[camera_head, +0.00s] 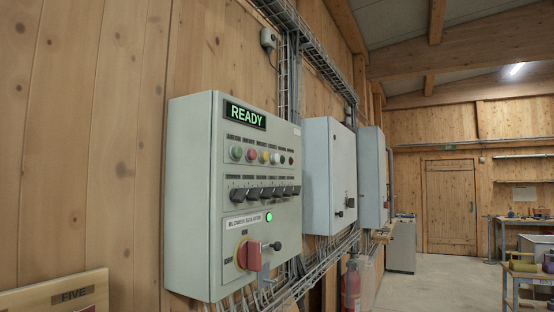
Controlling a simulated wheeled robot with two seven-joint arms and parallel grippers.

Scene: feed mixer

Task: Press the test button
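A grey control cabinet (190,190) hangs on the wooden wall, left of centre. Its lit display (245,116) reads READY in green. Below it is a row of round buttons or lamps: a green one (236,153), a red one (251,155), a yellow one (264,157), a white one (275,158) and darker ones to the right. Their labels are too small to read, so I cannot tell which is the test button. Under them is a row of black selector switches (263,193). A green light (268,216) glows above a red rotary switch (250,255). Neither gripper is in view.
Two more grey cabinets (322,180) (371,175) hang farther along the wall. Cable trays run above and below. A red fire extinguisher (353,288) stands below them. Bare floor (440,285) lies to the right, before workbenches.

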